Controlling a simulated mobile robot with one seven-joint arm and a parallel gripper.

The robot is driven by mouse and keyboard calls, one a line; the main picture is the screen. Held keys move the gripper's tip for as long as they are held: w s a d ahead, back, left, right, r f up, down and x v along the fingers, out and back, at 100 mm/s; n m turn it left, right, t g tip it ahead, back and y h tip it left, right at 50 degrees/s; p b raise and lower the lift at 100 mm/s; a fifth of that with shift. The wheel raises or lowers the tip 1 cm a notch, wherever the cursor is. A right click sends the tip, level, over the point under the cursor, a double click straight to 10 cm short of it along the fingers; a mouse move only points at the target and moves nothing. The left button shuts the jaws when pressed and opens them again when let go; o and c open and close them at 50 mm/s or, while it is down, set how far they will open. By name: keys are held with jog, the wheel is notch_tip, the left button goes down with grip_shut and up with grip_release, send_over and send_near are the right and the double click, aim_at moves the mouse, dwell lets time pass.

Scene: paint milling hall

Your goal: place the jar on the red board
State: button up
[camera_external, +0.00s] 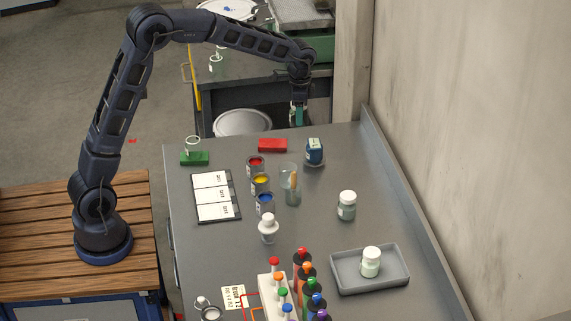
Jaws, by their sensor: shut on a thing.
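My gripper (299,118) hangs at the far end of the table, pointing down. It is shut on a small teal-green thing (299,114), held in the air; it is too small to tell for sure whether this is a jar. The red board (272,145) lies flat at the table's far side, with nothing on it, below and left of my gripper in the picture. A white-lidded jar (347,206) stands on the right of the table. Another white-lidded jar (371,262) stands in a grey tray (342,285). A pale jar (193,146) stands on a green board (194,159).
A blue labelled container (315,151) stands just right of the red board. Open paint cans (261,184), a glass with a brush (293,191) and a white bottle (268,229) fill the middle. Coloured bottles (302,272) stand in front. A wall borders the right side.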

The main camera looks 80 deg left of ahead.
jog(key=s+a+n, duration=0.2)
jog(key=a+n, duration=0.1)
jog(key=a, duration=0.6)
jog(key=s+a+n, duration=0.2)
jog(key=s+a, duration=0.1)
jog(key=a, duration=0.6)
send_over(274, 144)
jog(key=shift+n, duration=0.3)
notch_tip(274, 144, down, 19)
jog(key=shift+d+f, duration=0.1)
jog(key=shift+f, duration=0.05)
jog(key=shift+f, duration=0.15)
jog(key=o, duration=1)
jog(key=shift+c, duration=0.2)
